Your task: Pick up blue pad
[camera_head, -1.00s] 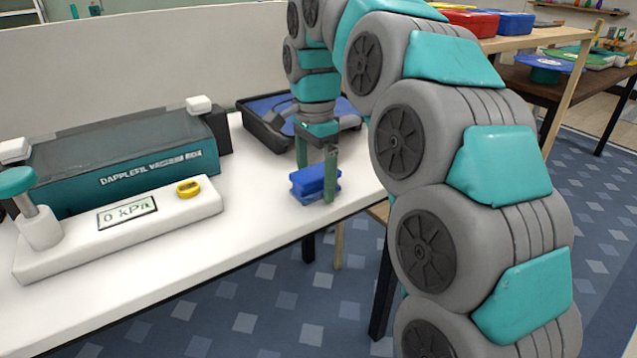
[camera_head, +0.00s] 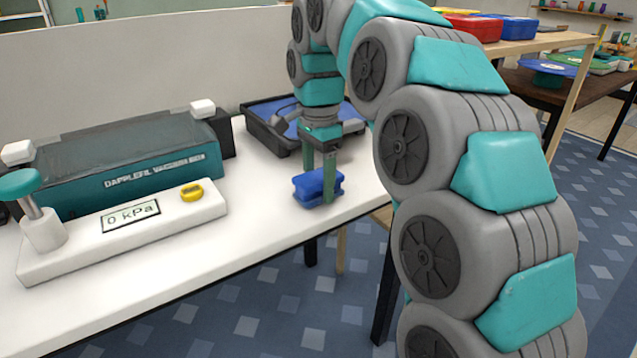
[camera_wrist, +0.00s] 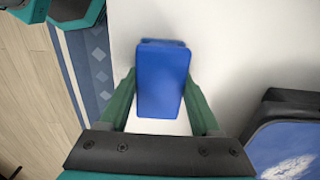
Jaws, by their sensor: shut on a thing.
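The blue pad (camera_head: 312,187) is a small block near the front edge of the white table, right of the vacuum box. My gripper (camera_head: 320,190) points down over it with its green fingers on either side, shut on the pad. In the wrist view the blue pad (camera_wrist: 162,82) sits between the two fingers of my gripper (camera_wrist: 160,92), above the white surface. Whether the pad touches the table cannot be told.
The teal vacuum box (camera_head: 130,165) with its white gauge panel (camera_head: 150,222) stands to the left. A black tray (camera_head: 265,135) with blue inside lies behind my gripper. The table's front edge (camera_head: 250,262) is close to the pad.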

